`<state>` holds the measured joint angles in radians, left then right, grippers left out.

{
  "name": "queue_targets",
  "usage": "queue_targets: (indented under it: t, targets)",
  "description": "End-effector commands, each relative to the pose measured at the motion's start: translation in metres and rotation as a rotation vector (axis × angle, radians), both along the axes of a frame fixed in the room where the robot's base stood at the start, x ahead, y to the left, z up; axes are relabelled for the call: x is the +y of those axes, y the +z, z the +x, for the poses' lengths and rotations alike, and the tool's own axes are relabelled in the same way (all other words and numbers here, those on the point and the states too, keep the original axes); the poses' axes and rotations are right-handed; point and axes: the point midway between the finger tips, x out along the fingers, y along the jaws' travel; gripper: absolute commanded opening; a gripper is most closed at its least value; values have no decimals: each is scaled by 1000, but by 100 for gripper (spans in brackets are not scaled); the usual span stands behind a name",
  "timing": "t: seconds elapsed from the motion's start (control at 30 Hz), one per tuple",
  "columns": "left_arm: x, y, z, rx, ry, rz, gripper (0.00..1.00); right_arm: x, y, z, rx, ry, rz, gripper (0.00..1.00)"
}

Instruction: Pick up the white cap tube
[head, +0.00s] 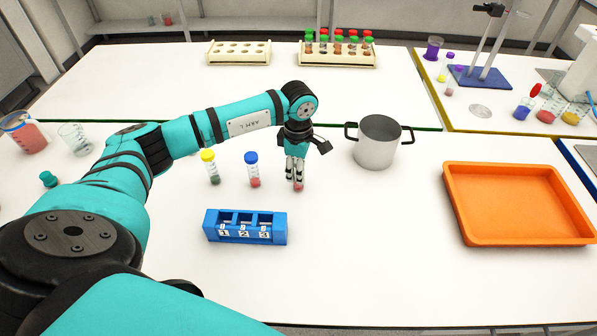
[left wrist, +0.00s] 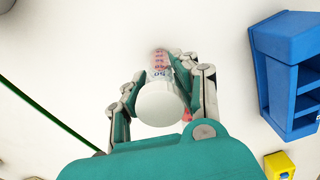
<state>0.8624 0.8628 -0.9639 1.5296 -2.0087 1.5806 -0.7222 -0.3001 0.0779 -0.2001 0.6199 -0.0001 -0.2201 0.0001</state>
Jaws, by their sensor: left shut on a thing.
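The white cap tube (left wrist: 162,104) is in my left gripper, with its round white cap towards the camera and a red-marked clear body below. In the head view my left gripper (head: 295,182) points down at the table, its fingers closed around the tube; only the tube's reddish lower end (head: 298,187) shows there. The gripper also shows in the left wrist view (left wrist: 162,90), with a finger on each side of the tube. I cannot tell whether the tube touches the table. My right gripper is not in view.
A yellow-capped tube (head: 210,168) and a blue-capped tube (head: 252,170) stand left of the gripper. A blue numbered rack (head: 245,238) is in front, a metal pot (head: 377,148) close right, an orange tray (head: 520,238) further right.

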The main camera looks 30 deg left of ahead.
Motion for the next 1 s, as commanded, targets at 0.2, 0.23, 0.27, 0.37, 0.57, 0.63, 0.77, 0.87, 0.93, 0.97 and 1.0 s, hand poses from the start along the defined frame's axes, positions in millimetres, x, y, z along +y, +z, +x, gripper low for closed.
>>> queue_targets:
  t: [0.2, 0.23, 0.27, 0.37, 0.57, 0.63, 0.77, 0.87, 0.93, 0.97, 1.0]
  targets:
    - [0, 0, 0, -1, 0, 0, 0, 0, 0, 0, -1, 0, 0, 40]
    - [0, 0, 0, -1, 0, 0, 0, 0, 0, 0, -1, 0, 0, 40]
    - [0, 0, 0, -1, 0, 0, 0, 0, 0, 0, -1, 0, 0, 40]
    - [0, 1, 0, -1, 0, 0, 0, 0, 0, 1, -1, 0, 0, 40]
    - [1, 21, 2, -6, 1, 0, 0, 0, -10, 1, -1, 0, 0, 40]
    - [0, 35, 2, -8, 0, -2, 0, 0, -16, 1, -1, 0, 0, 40]
    - [0, 62, 2, -6, 1, 0, 0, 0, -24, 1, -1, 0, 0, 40]
    - [0, 80, 1, -5, 0, 0, 0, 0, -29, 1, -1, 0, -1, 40]
    - [0, 89, 1, -4, 0, 0, 0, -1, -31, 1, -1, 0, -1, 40]
    - [0, 92, 1, -3, 0, -1, 0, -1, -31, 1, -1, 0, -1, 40]
    - [0, 96, 1, -3, 0, -1, 0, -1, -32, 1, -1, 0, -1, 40]
